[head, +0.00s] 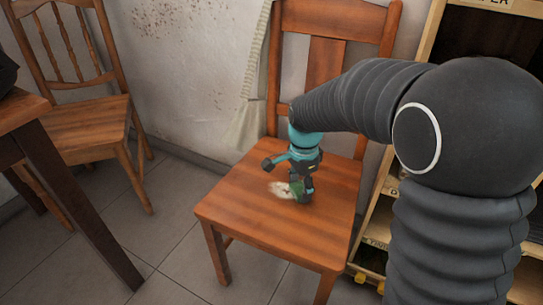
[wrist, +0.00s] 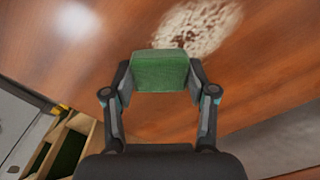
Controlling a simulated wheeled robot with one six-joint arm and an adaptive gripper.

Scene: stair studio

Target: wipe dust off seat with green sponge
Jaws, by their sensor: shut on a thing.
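A wooden chair with a reddish-brown seat (head: 250,210) stands in the middle of the head view; the seat (wrist: 110,55) fills much of the wrist view. A pale, speckled patch of dust (head: 281,190) lies on the seat near its centre. In the wrist view the dust (wrist: 200,27) is just beyond the sponge. My gripper (head: 297,187) is over the seat, right beside the dust. Its two fingers are shut on the green sponge (wrist: 160,71), one at each side. In the head view the sponge is mostly hidden by the gripper. I cannot tell whether the sponge touches the seat.
Another wooden chair (head: 85,125) stands at the left, beside a dark-legged table (head: 20,110). A wooden shelf unit (head: 430,40) is close behind my arm at the right. A cloth (head: 252,90) hangs by the backrest. The tiled floor (head: 165,245) left of the seat is clear.

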